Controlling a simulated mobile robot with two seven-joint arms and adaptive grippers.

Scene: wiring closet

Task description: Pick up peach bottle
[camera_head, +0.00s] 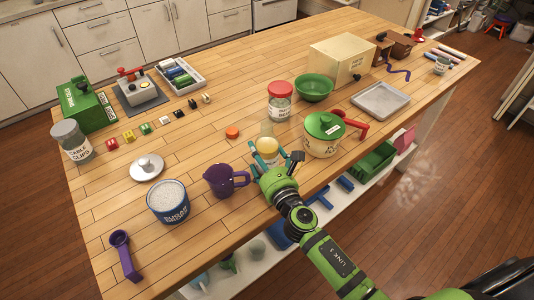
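The peach bottle (267,146) stands upright on the wooden table, pale peach with a yellowish top. My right gripper (269,164) is at the bottle's near side, low over the table. Its fingers are spread apart, one to the left and one to the right of the bottle's lower part. The gripper hides the bottle's base, and I cannot tell whether the fingers touch it. My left gripper is not in view.
A purple jug (221,181) stands close left of the gripper and a green-lidded pot (322,137) close right. A red-lidded jar (279,103) is behind the bottle. An orange puck (232,132) lies to the left. The table's near edge runs beneath my arm.

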